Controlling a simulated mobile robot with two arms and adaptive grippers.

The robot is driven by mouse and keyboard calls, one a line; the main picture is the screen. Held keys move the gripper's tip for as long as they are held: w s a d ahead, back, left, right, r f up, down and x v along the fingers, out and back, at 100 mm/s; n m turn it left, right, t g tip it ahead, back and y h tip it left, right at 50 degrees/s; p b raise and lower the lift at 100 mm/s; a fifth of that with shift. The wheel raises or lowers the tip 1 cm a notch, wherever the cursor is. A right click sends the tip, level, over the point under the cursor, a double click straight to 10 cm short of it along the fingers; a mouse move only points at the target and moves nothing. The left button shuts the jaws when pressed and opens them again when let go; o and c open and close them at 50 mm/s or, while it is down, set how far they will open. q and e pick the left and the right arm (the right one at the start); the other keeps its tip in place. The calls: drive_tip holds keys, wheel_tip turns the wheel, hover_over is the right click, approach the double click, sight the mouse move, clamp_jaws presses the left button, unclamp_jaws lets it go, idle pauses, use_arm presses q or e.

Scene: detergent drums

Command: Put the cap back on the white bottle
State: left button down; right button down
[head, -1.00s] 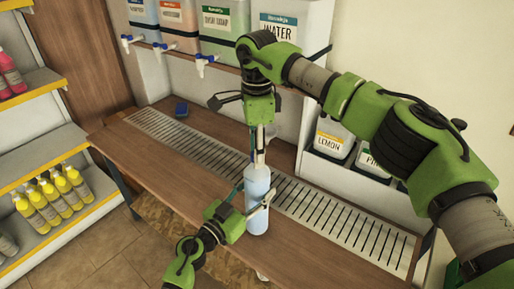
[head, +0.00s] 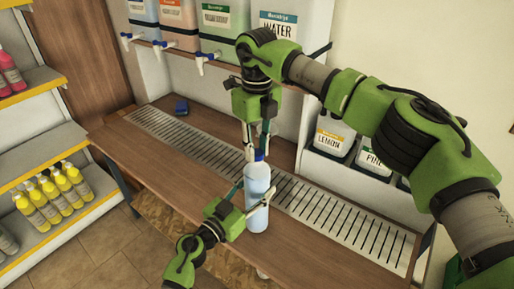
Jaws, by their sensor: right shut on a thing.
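The bottle (head: 257,190) looks pale bluish white and stands upright over the wooden counter. My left gripper (head: 247,202) is at its lower half, with one finger on each side, closed on it. A blue cap (head: 259,155) shows at the top of the bottle. My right gripper (head: 257,150) points straight down from above, with its fingers shut on the cap. The cap sits at the bottle's mouth; the fingers partly hide the join, so I cannot tell how far it is screwed down.
The wooden counter (head: 170,180) has a slotted metal drain (head: 190,139) along it. A small blue object (head: 181,107) lies at the back left. Drums with taps, such as the water drum (head: 290,22), stand above. A lemon container (head: 330,138) is at the right. Yellow bottles (head: 50,193) fill a left shelf.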

drive_tip(key=m, duration=0.3)
drive_tip(key=c, duration=1.7)
unclamp_jaws()
drive_tip(key=shift+r, duration=0.1)
wheel_tip(320, 180, up, 12)
drive_tip(key=shift+f, duration=0.1)
use_arm(q)
drive_tip(key=c, duration=0.9)
unclamp_jaws()
